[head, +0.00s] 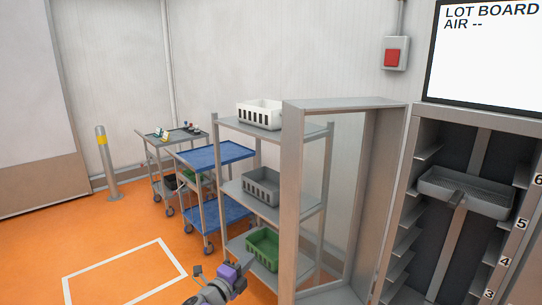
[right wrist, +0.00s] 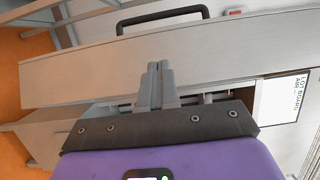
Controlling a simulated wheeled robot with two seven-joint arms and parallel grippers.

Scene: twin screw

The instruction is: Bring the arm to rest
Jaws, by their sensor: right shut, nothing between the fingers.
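My right gripper (head: 239,282) is low in the head view, at the bottom middle, with a purple body. It is in front of the shelf rack and left of the open cabinet door. In the right wrist view its two grey fingers (right wrist: 157,84) are together with nothing between them. They point toward a pale grey panel (right wrist: 215,60) with a black handle (right wrist: 162,18); whether they touch it I cannot tell. My left gripper is not in view.
A shelf rack (head: 328,150) holds white (head: 260,115), grey (head: 262,187) and green (head: 263,246) bins. The grey door frame (head: 293,200) stands beside the cabinet (head: 425,128), which holds a tray (head: 465,195). A blue cart (head: 215,154) stands behind.

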